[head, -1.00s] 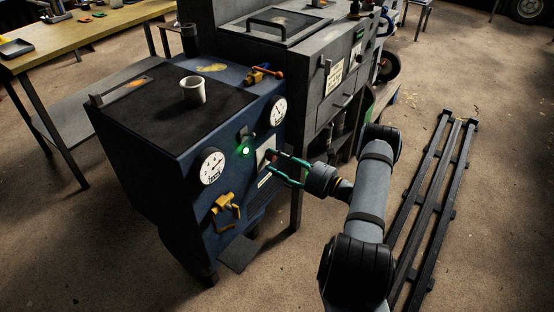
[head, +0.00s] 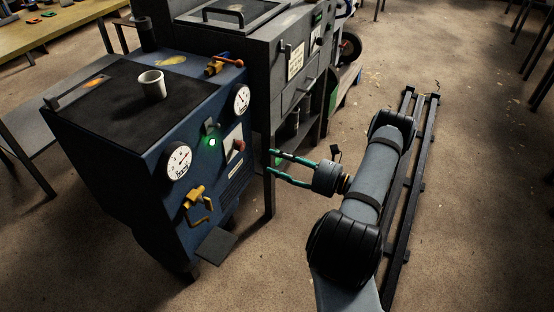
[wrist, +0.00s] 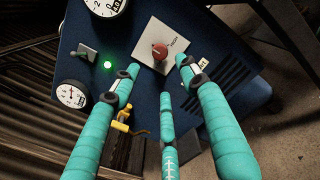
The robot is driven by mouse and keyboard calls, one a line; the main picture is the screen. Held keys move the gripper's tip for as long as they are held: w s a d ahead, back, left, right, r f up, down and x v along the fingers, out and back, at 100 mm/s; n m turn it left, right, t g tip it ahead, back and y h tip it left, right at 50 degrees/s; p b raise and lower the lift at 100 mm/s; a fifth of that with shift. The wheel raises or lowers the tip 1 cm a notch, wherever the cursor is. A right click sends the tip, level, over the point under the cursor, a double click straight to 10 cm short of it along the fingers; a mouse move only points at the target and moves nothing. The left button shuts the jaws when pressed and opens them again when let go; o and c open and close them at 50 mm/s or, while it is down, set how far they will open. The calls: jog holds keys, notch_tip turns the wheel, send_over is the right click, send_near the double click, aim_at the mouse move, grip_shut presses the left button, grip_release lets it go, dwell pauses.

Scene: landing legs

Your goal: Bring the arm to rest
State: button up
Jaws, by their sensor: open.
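My gripper (head: 271,163) is open and empty in the head view, with its teal fingers pointing left toward the front of a blue machine (head: 150,215).
The machine carries two dials, a yellow valve handle (head: 197,199) and a white mug (head: 152,84) on top. A grey cabinet (head: 262,60) stands behind it. My rail runs along the floor at right. Open floor (head: 480,200) lies further right.

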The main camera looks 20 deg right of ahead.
aim_at(243, 147)
jog(key=x, duration=1.2)
jog(key=shift+a, duration=0.15)
jog(key=shift+s+d+n, duration=0.3)
jog(key=shift+s+d, duration=0.55)
